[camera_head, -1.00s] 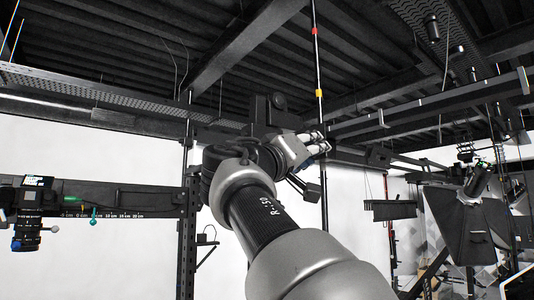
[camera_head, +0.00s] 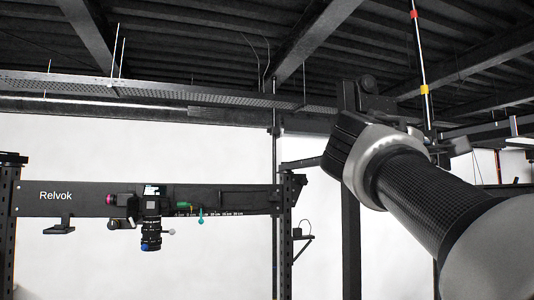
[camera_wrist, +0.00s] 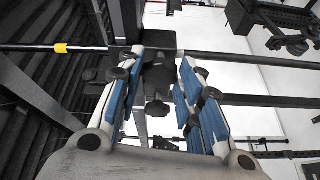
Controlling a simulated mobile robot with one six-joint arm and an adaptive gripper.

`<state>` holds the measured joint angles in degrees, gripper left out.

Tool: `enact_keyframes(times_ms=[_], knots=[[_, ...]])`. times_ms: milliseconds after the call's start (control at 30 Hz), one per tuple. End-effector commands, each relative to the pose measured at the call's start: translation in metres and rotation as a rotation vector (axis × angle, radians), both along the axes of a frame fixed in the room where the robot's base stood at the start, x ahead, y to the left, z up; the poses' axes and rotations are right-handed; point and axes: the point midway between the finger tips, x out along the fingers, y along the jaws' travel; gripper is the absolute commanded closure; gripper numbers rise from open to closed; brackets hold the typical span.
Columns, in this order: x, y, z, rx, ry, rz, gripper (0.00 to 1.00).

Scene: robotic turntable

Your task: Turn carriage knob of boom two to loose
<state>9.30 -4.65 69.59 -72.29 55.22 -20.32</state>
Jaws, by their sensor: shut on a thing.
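In the wrist view, my gripper (camera_wrist: 160,58) has its blue-padded fingers on both sides of a dark knob-like part (camera_wrist: 158,78) and is closed on it. A black lobed knob (camera_wrist: 157,107) shows just below that part, between the fingers. In the head view my wrist hides the fingers and what they hold. A horizontal black boom (camera_head: 90,199) marked "Relvok" spans the left. I cannot tell which boom is boom two.
A thin pole (camera_head: 418,50) with red and yellow bands rises behind my wrist; it crosses the wrist view too (camera_wrist: 60,48). A dark upright post (camera_head: 285,240) stands at the boom's right end. Open space before the white wall (camera_head: 75,265) lies below the boom.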

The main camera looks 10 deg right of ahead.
Motion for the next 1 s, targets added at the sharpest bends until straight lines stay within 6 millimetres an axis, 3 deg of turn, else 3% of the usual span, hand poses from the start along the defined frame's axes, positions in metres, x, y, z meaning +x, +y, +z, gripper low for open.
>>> enact_keyframes(times_ms=[300, 867, 900, 1000], knots=[[0.0002, -0.0001, 0.0024, -0.017, 0.135, 0.000, 0.91], [0.0003, -0.0001, 0.0011, -0.020, 0.168, -0.001, 0.91], [0.0003, -0.0001, 0.0011, -0.020, 0.168, -0.001, 0.66], [0.0003, -0.0001, 0.0011, -0.020, 0.168, -0.001, 0.59]])
